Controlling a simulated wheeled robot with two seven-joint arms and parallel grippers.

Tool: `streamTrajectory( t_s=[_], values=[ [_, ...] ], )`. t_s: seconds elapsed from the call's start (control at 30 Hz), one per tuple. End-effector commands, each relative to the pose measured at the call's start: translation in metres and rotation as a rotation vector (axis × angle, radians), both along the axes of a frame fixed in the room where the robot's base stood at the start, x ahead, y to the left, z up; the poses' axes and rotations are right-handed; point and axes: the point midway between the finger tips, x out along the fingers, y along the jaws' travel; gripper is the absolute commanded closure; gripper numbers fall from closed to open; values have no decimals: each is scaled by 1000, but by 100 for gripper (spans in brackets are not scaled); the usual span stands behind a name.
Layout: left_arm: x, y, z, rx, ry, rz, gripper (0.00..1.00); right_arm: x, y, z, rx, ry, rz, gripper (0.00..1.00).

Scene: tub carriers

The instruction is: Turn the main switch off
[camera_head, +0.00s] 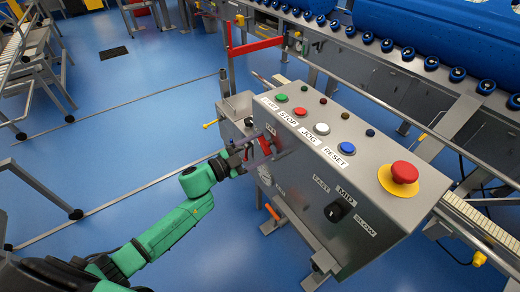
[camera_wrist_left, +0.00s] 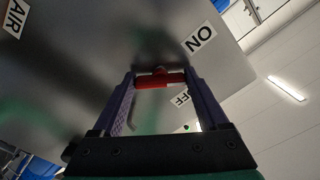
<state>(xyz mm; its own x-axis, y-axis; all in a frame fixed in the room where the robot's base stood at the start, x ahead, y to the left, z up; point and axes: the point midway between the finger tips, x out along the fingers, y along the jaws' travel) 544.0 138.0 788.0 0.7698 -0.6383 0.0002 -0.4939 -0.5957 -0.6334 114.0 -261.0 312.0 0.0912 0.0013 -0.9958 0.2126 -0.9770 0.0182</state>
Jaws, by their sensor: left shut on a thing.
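The grey control box (camera_head: 305,205) stands right of centre in the head view. Its main switch has a red handle (camera_head: 264,146) on the left face, partly hidden by my gripper there. My left gripper (camera_head: 260,153) is at this face, with its fingers on either side of the handle. In the left wrist view the red handle (camera_wrist_left: 160,79) spans between the fingertips, and the gripper is shut on it. An ON label (camera_wrist_left: 200,37) lies up and right of the handle, and a partly hidden OFF label (camera_wrist_left: 181,98) lies below it to the right. My right gripper is not in view.
The box top carries several buttons, including a red mushroom button (camera_head: 404,172) on a yellow base. A black selector knob (camera_head: 335,211) is on its front face. A conveyor with blue rollers (camera_head: 432,63) runs behind. The blue floor (camera_head: 110,135) at left is mostly open.

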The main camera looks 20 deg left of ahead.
Motion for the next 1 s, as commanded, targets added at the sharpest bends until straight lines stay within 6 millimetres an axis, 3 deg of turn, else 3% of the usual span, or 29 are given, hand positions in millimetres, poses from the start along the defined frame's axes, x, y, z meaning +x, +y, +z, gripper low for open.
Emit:
streamTrajectory(
  t_s=[0.6, 1.0],
  values=[
    [0, 1, -2, 446, -370, 0, 79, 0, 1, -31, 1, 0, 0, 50],
    [0, 1, -1, 644, -533, -1, 79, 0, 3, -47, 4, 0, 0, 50]
  ],
)
